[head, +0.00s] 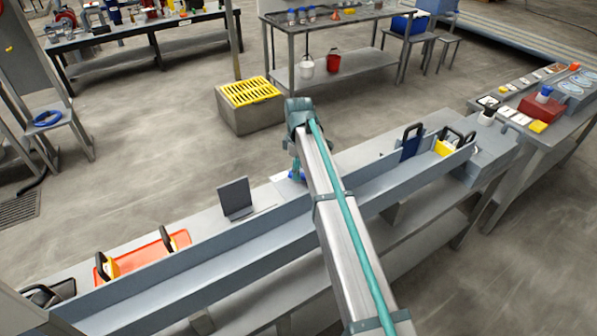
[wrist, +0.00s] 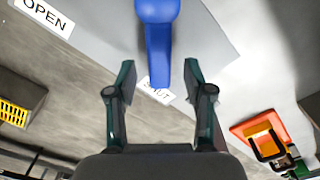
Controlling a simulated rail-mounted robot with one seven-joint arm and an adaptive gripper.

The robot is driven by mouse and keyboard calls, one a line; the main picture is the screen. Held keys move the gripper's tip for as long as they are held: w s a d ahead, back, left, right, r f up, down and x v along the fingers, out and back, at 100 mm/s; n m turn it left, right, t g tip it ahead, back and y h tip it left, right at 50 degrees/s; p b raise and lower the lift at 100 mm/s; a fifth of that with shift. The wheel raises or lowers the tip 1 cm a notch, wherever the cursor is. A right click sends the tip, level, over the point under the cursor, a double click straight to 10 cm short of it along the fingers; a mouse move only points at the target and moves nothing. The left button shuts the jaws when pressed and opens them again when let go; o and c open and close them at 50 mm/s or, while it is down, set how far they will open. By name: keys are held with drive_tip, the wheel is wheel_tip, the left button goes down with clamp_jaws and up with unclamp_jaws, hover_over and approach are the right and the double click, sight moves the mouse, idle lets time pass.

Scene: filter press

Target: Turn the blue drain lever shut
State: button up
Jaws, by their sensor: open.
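The blue drain lever (wrist: 158,42) runs down from the top middle of the wrist view. Its lower end lies over part of a white label reading SHUT (wrist: 156,92). A white label reading OPEN (wrist: 44,15) is at the upper left. My gripper (wrist: 159,72) is open, with one teal finger on each side of the lever's lower end and visible gaps between. In the head view my gripper (head: 296,170) is low over the bench behind the trough, largely hidden by my arm. A small blue patch shows there, too little to identify.
A long grey trough (head: 230,255) runs along the bench. A grey upright plate (head: 235,197) and an orange tray (head: 140,262) with black-handled items stand to the left. A dark blue plate (head: 411,146) stands to the right. A yellow-grated box (head: 250,92) is on the floor behind.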

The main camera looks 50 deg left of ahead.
wheel_tip(320, 180, up, 10)
drive_tip(key=shift+r, duration=0.25)
idle(0.5)
